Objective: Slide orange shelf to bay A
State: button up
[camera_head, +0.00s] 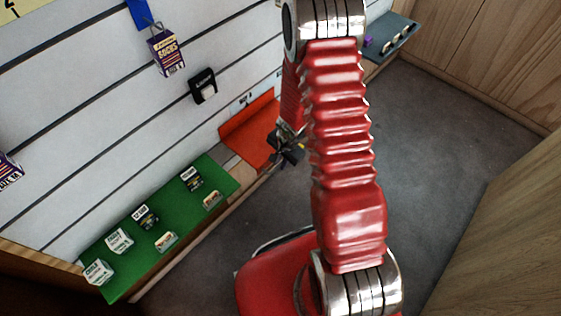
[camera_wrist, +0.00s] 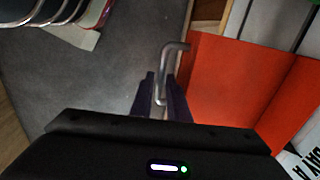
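The orange shelf (camera_head: 250,133) sits low along the slatted wall, just right of the green shelf in the head view. It also fills the right of the wrist view (camera_wrist: 230,75). My gripper (camera_head: 288,147) is beside its front edge. In the wrist view my gripper's dark fingers (camera_wrist: 161,88) close around a bent silver rod (camera_wrist: 164,68). The rod's bent tip points right and ends close to the shelf's edge; I cannot tell if it touches. A white label with black letters, partly cut off and seemingly reading BAY A, shows at lower right (camera_wrist: 303,160).
A green shelf (camera_head: 135,262) with several small boxes stands left of the orange one. A grey shelf (camera_head: 398,32) with small items is at the back right. Grey carpet (camera_head: 440,130) is open floor, with wooden panels (camera_head: 515,225) at right. Packaged goods hang on the wall.

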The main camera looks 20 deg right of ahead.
jog(key=shift+o, duration=1.4)
jog(key=shift+r, duration=0.1)
notch_tip(320, 180, up, 13)
jog(key=s+d, duration=0.1)
jog(key=s, duration=0.1)
jog(key=shift+r, duration=0.15)
jog(key=shift+s+d, duration=0.1)
